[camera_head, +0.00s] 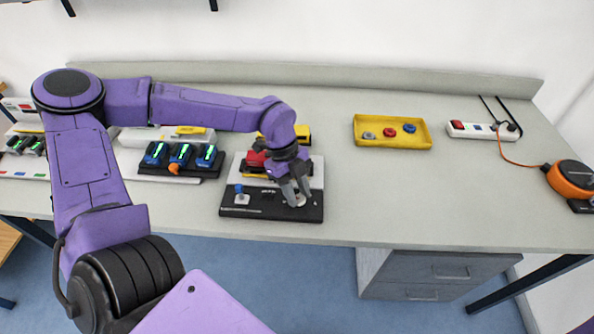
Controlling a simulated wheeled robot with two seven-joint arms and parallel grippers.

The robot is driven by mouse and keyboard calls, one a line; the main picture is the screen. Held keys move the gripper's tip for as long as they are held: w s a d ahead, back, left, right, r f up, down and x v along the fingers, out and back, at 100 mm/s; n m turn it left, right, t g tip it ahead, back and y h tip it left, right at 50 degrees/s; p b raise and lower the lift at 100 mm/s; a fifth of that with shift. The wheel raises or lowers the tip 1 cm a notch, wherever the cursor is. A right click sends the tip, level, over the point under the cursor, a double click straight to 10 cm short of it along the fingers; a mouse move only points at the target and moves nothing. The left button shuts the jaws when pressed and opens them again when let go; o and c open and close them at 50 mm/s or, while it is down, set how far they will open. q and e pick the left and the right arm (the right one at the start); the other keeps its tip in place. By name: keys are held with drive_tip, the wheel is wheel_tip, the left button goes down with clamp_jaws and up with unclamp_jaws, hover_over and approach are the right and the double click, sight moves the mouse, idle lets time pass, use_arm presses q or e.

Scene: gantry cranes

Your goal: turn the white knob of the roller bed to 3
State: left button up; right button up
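A device with a black front panel (262,208) and a grey upper part stands near the table's front edge; I take it for the roller bed. A small pale part at its front right looks like the white knob (300,201). It is mostly hidden by my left gripper (298,197), which points down from above with its two fingers apart, one on each side of the knob. I cannot tell whether the fingers press on it. The number the knob points to cannot be read. A blue switch (239,189) is on the panel's left. My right gripper is not in view.
A device with several green-lit modules (180,156) stands to the left. A yellow tray (392,143) with round buttons, a power strip (483,131) and an orange cable reel (571,180) are to the right. The table's right front is clear.

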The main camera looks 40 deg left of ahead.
use_arm(q)
drive_tip(key=c, duration=0.3)
